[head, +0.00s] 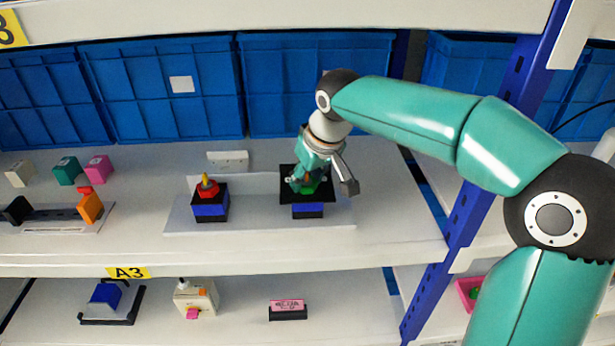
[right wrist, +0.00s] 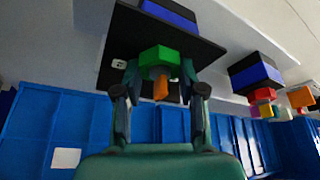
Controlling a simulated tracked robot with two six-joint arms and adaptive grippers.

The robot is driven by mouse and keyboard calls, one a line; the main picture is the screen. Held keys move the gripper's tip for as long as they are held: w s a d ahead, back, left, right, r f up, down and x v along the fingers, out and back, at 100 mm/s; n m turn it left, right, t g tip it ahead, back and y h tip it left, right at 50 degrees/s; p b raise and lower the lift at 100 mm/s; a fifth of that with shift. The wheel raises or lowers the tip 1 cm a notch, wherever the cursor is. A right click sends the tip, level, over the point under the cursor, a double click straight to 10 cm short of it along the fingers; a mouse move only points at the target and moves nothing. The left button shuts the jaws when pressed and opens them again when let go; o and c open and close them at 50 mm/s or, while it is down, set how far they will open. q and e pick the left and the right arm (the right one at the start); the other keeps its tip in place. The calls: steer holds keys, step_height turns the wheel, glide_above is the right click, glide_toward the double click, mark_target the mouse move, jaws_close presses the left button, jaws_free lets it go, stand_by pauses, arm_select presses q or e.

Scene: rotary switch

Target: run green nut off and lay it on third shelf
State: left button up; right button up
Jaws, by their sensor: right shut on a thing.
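The green nut (head: 309,188) sits at the black square plate of the right block (head: 307,210) on the middle shelf. In the right wrist view the green nut (right wrist: 158,57) is between my fingers, with an orange stud (right wrist: 160,88) sticking out of it. My right gripper (head: 305,181) is shut on the green nut from above; its fingers (right wrist: 157,72) touch the nut's sides in the wrist view. The nut looks close to the black plate, and any gap is hard to judge. My left gripper is not in view.
A blue block with a red nut (head: 208,188) and yellow stud stands to the left on the same white base (head: 258,221). Blue crates (head: 160,85) line the back. The shelf labelled A3 (head: 128,272) has bare room at its right front. The lower shelf holds several small objects.

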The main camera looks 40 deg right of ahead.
steer(key=shift+c, duration=1)
steer(key=shift+d+r+n+y+p, duration=0.15)
steer(key=shift+n+y+p, duration=0.4)
steer(key=shift+n, duration=0.55)
steer(key=n+y+p, duration=0.1)
steer(key=n+p, duration=0.1)
steer(key=n, duration=0.2)
steer(key=shift+g, duration=0.4)
steer(key=n+p, duration=0.1)
steer(key=n, duration=0.1)
steer(key=n+y+p, duration=0.1)
steer(key=n, duration=0.1)
steer(key=shift+r+g+y, duration=0.1)
steer(key=shift+g+y, duration=0.15)
steer(key=shift+g, duration=0.15)
steer(key=shift+w+n, duration=0.1)
steer(key=shift+n, duration=0.6)
steer(key=shift+g, duration=0.3)
